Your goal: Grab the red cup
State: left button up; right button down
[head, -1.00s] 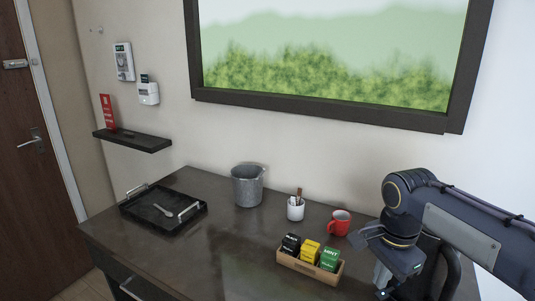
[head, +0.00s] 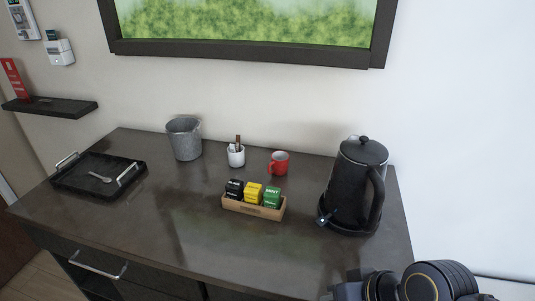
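The red cup (head: 279,163) stands upright on the dark vanity top (head: 180,215), near the wall. It sits between a white holder on its left and the black kettle on its right, behind the tea box. Nothing holds it. Part of my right arm shows at the bottom right corner, in front of the vanity and well away from the cup. Its fingers cannot be made out there. My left gripper is not in view.
A tea box (head: 253,209) with several packets is in front of the cup. A black kettle (head: 355,188), white holder (head: 236,156), grey bucket (head: 184,139) and black tray (head: 72,187) with a spoon also stand there. The front middle of the top is clear.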

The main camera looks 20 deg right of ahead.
aim_at(280, 163)
jog(key=i+j, duration=0.2)
jog(key=j, duration=0.15)
jog(key=i+j, duration=0.2)
jog(key=j, duration=0.15)
jog(key=i+j+z, duration=0.1)
jog(key=i+j, duration=0.15)
jog(key=j, duration=0.15)
